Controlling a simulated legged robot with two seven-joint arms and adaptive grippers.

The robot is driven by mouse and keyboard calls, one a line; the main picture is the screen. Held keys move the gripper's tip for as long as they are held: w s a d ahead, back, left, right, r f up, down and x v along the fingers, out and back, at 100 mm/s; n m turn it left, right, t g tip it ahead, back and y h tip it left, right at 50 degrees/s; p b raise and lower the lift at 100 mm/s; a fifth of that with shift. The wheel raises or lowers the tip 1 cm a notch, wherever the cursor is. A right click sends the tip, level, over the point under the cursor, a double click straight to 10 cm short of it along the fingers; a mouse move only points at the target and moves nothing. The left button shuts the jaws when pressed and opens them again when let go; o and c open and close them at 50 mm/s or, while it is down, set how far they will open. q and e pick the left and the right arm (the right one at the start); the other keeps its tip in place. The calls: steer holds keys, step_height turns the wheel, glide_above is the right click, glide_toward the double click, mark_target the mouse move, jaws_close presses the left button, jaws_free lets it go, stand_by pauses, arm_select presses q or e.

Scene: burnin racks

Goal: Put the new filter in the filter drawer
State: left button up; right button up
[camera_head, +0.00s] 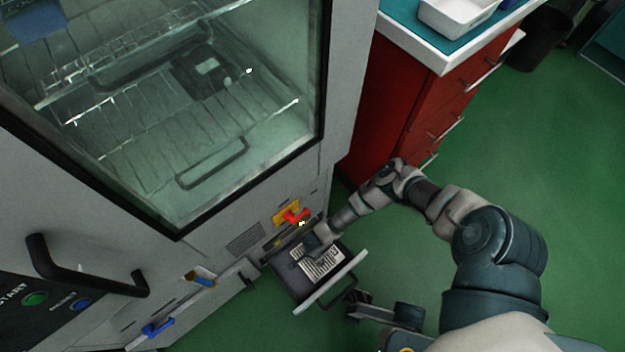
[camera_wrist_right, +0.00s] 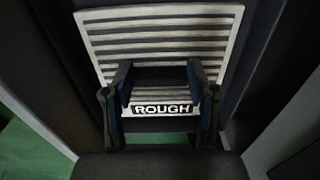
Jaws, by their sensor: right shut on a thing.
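The filter drawer (camera_head: 331,283) is pulled out low on the grey cabinet, its front panel and handle facing right. The filter (camera_head: 322,262), a pale panel with dark slats, is in or just over the open drawer; I cannot tell if it touches the bottom. My right gripper (camera_head: 316,245) reaches down over the drawer and is shut on the filter. In the right wrist view the filter (camera_wrist_right: 158,27) lies beyond the fingers (camera_wrist_right: 159,82), with a "ROUGH" label (camera_wrist_right: 162,109) between them.
A red knob on a yellow plate (camera_head: 293,214) sits just above the drawer. A small open flap with a blue latch (camera_head: 158,328) is left of it. A red cabinet (camera_head: 408,110) with a white tray (camera_head: 455,14) on top stands at the right. Green floor (camera_head: 535,165) is clear.

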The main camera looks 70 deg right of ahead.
steer(key=o, duration=1.3)
steer(key=shift+f, duration=0.15)
steer(key=shift+o, duration=0.2)
